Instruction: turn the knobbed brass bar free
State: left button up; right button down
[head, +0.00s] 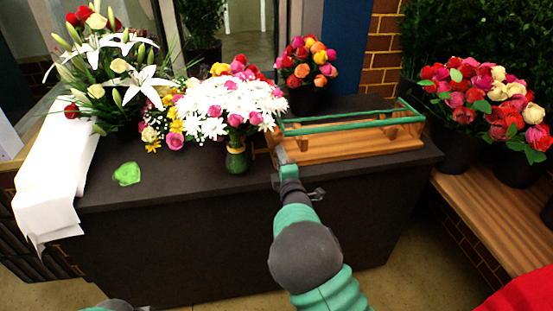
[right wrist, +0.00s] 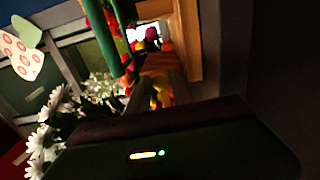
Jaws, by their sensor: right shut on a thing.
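A wooden rack (head: 350,148) with green rails (head: 350,126) lies on the dark counter, right of the middle. My right gripper (head: 280,155) is at its left front end, shut. In the right wrist view, a small yellow-orange piece shows between the fingers (right wrist: 158,92); I take it for the knobbed brass bar (right wrist: 157,99), mostly hidden by the fingers. The bar cannot be made out in the head view. A green rail also shows in the right wrist view (right wrist: 103,35).
A glass vase (head: 237,157) of white and pink flowers stands just left of my right gripper. A lily bouquet (head: 120,70), white paper (head: 60,180) and a green piece (head: 127,174) are further left. Rose buckets (head: 460,150) stand on a wooden bench (head: 500,215) at right.

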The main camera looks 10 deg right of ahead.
jog(key=shift+s+a+f, duration=0.1)
jog(key=shift+a+f, duration=0.1)
jog(key=shift+f, duration=0.15)
jog(key=c, duration=1.4)
grip_release()
jog(key=shift+o, duration=1.3)
jog(key=shift+r, duration=0.15)
